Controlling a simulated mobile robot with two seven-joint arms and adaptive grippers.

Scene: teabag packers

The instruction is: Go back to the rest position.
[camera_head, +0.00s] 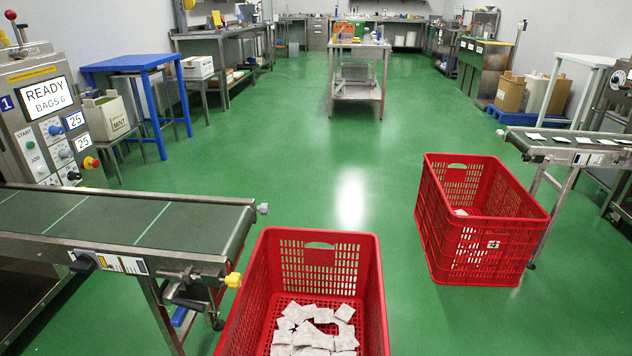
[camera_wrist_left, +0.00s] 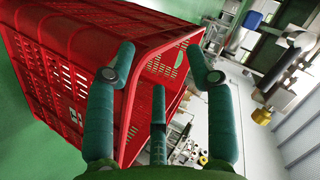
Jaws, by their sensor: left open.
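Neither gripper shows in the head view. There, a near red crate (camera_head: 375,290) holds a pile of white teabags (camera_head: 312,335). My right gripper is in neither view.
A conveyor (camera_head: 110,222) ends beside the near crate, by a control panel (camera_head: 45,105). Another red crate (camera_head: 475,235) stands at the right below a second conveyor (camera_head: 575,150) carrying several white packets. A steel cart (camera_head: 358,90) stands farther back. Green floor between is clear.

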